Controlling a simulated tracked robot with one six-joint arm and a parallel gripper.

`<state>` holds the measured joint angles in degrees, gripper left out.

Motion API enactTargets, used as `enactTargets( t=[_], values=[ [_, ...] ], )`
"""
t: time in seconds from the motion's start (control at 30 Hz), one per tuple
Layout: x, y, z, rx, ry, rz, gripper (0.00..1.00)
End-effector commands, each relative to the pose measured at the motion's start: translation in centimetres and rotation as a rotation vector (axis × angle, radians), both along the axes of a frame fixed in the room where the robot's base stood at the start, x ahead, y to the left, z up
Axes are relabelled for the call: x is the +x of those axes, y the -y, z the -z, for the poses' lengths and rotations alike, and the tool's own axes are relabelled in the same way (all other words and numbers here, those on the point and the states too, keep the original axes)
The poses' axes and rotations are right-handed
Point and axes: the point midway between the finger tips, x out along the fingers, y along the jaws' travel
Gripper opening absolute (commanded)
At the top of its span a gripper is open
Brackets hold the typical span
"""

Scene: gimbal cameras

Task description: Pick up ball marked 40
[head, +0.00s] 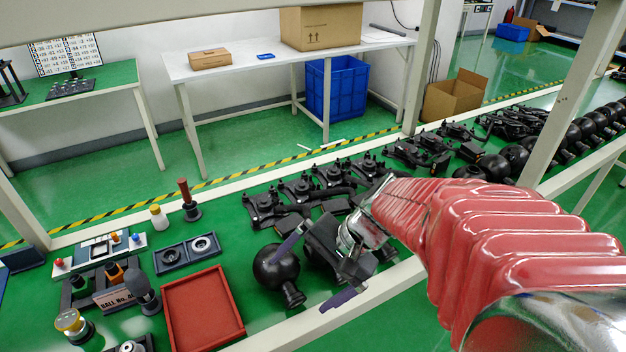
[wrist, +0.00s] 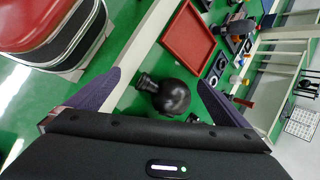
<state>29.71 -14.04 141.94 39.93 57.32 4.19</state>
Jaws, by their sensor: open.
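A round black ball (head: 276,267) with a short neck lies on the green bench, near its front rail. No number can be read on it. My gripper (head: 314,270) is open and empty, just right of the ball, with its purple fingers spread. In the wrist view the ball (wrist: 173,97) shows in the gap between the two fingertips (wrist: 159,80), its neck pointing left; I see no contact. A label reading "BALL No. 40" (head: 115,298), its last digit hard to read, stands on a dark holder at the left.
A red tray (head: 203,309) lies left of the ball, with a dark two-well tray (head: 187,254) behind it. Black gimbal parts (head: 300,190) crowd the bench behind my gripper. The white front rail (head: 270,338) runs close by; several black balls (head: 515,157) stand far right.

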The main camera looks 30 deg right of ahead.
Motion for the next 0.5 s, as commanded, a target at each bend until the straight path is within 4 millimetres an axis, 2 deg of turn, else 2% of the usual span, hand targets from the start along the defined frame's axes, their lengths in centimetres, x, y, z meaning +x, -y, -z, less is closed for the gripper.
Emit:
enactTargets(
  t=[0.27,0.5],
  values=[
    [2.8,4.2,2.4,0.31,-0.071,0.387,1.0],
    [4.7,9.9,4.4,0.569,-0.087,0.736,1.0]
  ],
)
